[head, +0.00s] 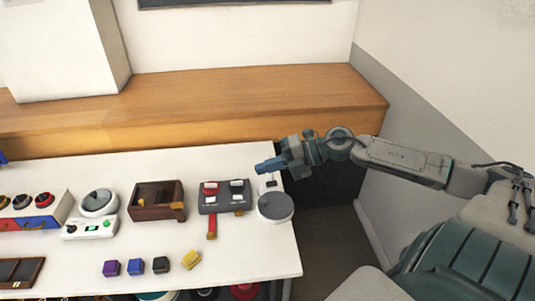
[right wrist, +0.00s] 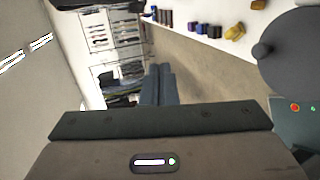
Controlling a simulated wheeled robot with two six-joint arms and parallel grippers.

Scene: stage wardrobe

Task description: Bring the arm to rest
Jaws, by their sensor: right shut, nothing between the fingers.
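My right arm (head: 405,163) reaches in from the right in the head view, stretched out over the right end of the white table. My right gripper (head: 268,165) points left, near the table's back right corner, and its blue-grey fingers are together with nothing between them. The closed fingers also show in the right wrist view (right wrist: 160,84). In the head view the gripper appears just above a round grey-topped device (head: 275,207); I cannot tell the height between them. My left gripper is not in view.
The white table (head: 227,262) holds a grey box with switches and a red lever (head: 222,197), a brown wooden box (head: 145,213), a white dial device (head: 97,203), and several small blocks, one of them yellow (head: 191,260). A wooden ledge (head: 240,92) runs behind. Free floor (head: 328,245) lies right of the table.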

